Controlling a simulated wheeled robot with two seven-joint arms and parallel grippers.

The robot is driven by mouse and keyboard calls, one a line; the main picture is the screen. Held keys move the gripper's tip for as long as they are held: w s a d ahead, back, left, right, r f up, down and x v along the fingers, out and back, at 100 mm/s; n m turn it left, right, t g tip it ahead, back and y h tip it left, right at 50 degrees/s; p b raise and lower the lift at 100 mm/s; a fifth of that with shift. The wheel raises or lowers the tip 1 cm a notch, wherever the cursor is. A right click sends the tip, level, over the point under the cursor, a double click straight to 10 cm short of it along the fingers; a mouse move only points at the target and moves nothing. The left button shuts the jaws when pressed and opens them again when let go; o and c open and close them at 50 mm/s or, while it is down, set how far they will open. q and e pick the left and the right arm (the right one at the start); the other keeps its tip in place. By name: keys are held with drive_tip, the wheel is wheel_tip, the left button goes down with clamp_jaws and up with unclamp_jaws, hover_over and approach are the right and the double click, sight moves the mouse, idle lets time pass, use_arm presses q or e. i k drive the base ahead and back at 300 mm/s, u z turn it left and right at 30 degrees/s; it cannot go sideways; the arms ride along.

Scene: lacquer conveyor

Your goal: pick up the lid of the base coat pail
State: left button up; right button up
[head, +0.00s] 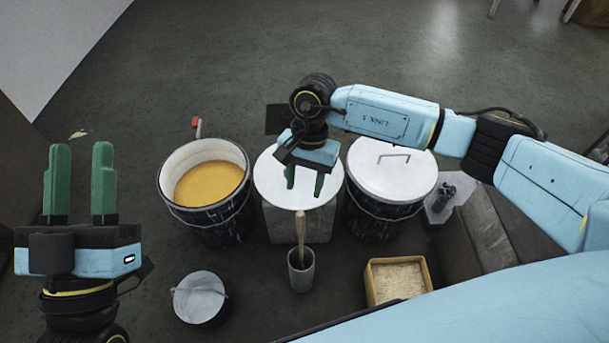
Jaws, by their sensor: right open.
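A dark pail (384,215) on the right wears a white lid (370,179) with a bar handle (394,156) on top. An open dark pail (222,222) on the left holds yellow-orange liquid (208,183). Which one is the base coat pail is not marked in view. Between them a round white top (270,186) rests on a grey block-like stand (292,226). My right gripper (304,186) is open and empty above this white top, left of the lid's handle. My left gripper (80,185) is open and empty at the far left, fingers pointing away, apart from the pails.
In front stand a small grey bucket (199,296), a grey cup (301,275) holding a wooden-handled tool (300,230), and a yellow box (372,290) of pale material. A red-tipped handle (195,123) rises behind the open pail. The floor behind the pails is mostly clear.

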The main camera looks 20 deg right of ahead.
sight(269, 174)
drive_tip(key=k, duration=1)
